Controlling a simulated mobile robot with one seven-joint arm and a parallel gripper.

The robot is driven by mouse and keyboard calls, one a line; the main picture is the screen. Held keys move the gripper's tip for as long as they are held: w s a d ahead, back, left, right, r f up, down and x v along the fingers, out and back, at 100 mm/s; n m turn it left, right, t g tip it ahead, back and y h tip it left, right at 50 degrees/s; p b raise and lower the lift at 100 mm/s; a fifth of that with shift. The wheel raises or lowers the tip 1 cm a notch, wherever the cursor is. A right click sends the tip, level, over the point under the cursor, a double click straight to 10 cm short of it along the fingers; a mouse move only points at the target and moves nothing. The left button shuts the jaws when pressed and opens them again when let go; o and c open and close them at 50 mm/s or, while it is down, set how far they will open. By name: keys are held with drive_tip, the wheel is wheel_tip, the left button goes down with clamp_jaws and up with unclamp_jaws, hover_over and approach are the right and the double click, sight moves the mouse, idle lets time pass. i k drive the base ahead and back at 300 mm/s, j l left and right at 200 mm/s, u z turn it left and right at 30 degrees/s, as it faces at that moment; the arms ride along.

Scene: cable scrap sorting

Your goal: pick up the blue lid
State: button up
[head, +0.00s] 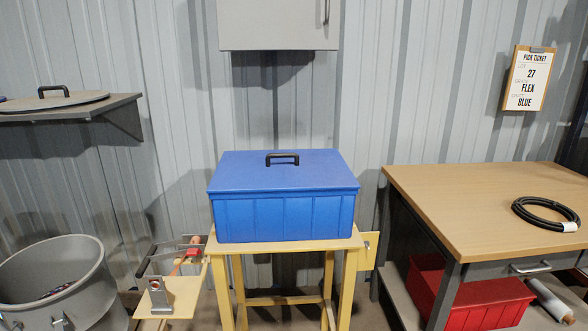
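The blue lid (285,168) lies flat on top of a blue bin (284,217) and covers its opening. A black handle (282,159) stands up from the middle of the lid. The bin sits on a yellow wooden stand (285,247) in the middle of the head view. What is inside the bin is hidden by the lid. My gripper does not show in this view.
A workbench (470,190) at right carries a black cable coil (546,213); a red bin (490,305) sits below. A grey drum (55,285) stands left. A shelf (70,112) holds a round lid (52,102). A grey cabinet (278,25) hangs above the blue bin.

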sight(263, 170)
drive_tip(key=i+j, duration=0.35)
drive_tip(key=i, duration=0.15)
drive_tip(key=i+j, duration=0.3)
drive_tip(key=i, duration=0.2)
drive_tip(key=i+j, duration=0.35)
drive_tip(key=i, duration=0.15)
drive_tip(key=u, duration=0.05)
